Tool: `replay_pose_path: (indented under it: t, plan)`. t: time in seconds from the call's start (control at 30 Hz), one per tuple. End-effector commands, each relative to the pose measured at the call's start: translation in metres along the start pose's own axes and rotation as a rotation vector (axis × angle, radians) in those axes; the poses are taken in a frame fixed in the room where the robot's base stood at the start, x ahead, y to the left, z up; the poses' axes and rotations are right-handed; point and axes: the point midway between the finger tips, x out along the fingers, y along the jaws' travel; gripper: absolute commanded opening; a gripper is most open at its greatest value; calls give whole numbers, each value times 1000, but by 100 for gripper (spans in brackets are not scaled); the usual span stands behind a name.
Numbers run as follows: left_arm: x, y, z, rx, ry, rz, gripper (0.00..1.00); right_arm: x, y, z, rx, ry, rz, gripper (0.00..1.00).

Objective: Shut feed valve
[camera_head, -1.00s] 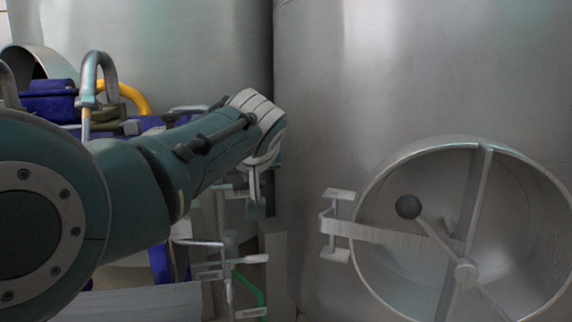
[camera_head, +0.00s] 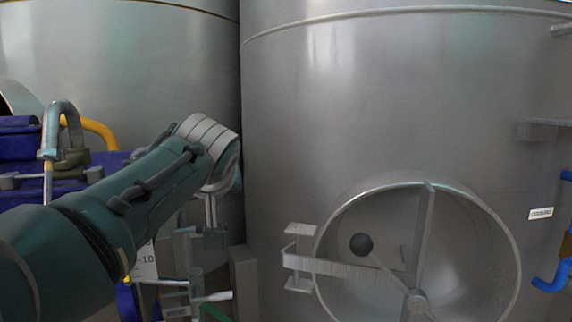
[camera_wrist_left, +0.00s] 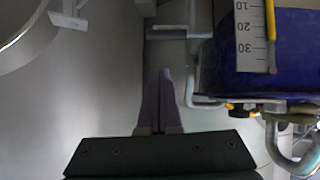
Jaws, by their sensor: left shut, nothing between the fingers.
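My left gripper (camera_head: 214,238) hangs below its wrist in the head view, in front of the gap between the two tanks. In the left wrist view its fingers (camera_wrist_left: 163,100) are together and empty. A pipe with a pale-tipped lever (camera_head: 213,297) shows low in the head view, below the gripper and apart from it. Its label is out of view, so I cannot tell whether it is the feed valve. The right gripper is not in view.
A big steel tank (camera_head: 380,110) with a round manway door (camera_head: 360,200) and hinge bracket (camera_head: 298,258) stands to the right. A blue machine (camera_head: 20,190) with a bent grey pipe (camera_head: 62,112) is at left. The blue body with a scale (camera_wrist_left: 285,60) is close right of the fingers.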

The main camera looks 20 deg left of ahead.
Motion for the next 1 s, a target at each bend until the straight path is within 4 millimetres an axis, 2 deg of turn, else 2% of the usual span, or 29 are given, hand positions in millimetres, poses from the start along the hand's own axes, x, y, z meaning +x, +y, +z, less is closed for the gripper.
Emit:
replay_pose_path:
  t: [0.03, 0.2, 0.4, 0.6, 0.9, 1.0]
  plan:
    - [-11, 1, -3, -2, 2, 2, 0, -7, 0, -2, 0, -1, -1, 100]
    - [-39, 3, -1, -1, 2, 2, 0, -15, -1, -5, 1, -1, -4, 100]
    - [-65, 4, 0, -1, 2, 1, 0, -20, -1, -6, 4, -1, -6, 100]
    - [-75, 3, 0, 0, 1, -1, 0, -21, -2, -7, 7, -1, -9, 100]
    - [-76, 3, 0, 0, 1, -1, 0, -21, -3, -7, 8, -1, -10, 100]
    - [-79, -2, 3, 11, -14, -4, 0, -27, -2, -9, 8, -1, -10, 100]
